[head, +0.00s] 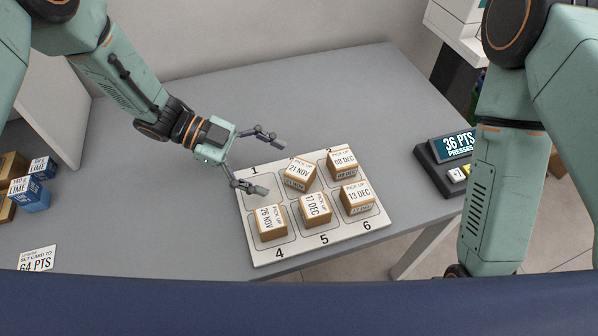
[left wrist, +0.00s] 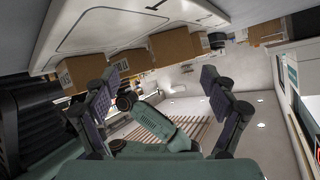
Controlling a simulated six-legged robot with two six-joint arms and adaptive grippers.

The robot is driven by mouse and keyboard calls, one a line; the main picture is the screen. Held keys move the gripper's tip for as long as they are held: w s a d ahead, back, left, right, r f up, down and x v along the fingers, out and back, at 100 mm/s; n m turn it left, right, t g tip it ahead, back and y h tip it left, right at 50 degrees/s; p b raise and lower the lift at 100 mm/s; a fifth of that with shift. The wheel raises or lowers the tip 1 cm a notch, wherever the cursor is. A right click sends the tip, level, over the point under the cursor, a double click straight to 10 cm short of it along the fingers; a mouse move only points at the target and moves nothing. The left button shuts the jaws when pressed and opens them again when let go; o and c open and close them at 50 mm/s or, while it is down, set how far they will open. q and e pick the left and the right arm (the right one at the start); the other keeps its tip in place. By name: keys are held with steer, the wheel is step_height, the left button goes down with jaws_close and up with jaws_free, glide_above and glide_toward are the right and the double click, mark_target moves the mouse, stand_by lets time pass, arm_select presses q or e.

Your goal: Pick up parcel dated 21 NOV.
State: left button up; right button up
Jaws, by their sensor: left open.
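The parcel reading about 21 NOV (head: 299,173) is a small brown box with a white label. It stands in the middle of the back row on a white numbered board (head: 262,252). My left gripper (head: 273,167) is open and empty, just left of this parcel, over the board's slot 1 side. Its fingers point right towards the parcel and appear not to touch it. In the left wrist view the open fingers (left wrist: 170,88) show against an upside-down scene with brown boxes beyond them; their dates cannot be read. My right gripper is out of sight.
Parcels 08 DEC (head: 342,164), 26 NOV (head: 271,223), 17 DEC (head: 316,209) and 13 DEC (head: 356,198) stand close by on the board. A points display (head: 447,151) is at right, blue boxes (head: 30,193) at left. The grey counter (head: 200,230) is clear around the board.

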mark_target(293, 168)
arm_select(q)
steer(key=d, duration=0.1)
steer(key=d+f, duration=0.1)
steer(key=w+d+f, duration=0.1)
steer(key=d, duration=0.1)
steer(key=shift+d, duration=0.1)
steer(key=shift+d+f, duration=0.2)
steer(key=shift+d, duration=0.1)
steer(key=shift+s+r, duration=0.2)
steer(key=shift+s, duration=0.35)
steer(key=shift+w+d+f, duration=0.15)
steer(key=shift+w+f, duration=0.1)
steer(key=shift+w, duration=0.2)
steer(key=c, duration=0.4)
steer(key=shift+s+r, duration=0.2)
steer(key=shift+s, duration=0.1)
steer(key=c, duration=0.4)
steer(key=shift+w+f, duration=0.1)
steer(key=shift+w, duration=0.05)
steer(key=c, duration=0.5)
steer(key=shift+c, duration=0.3)
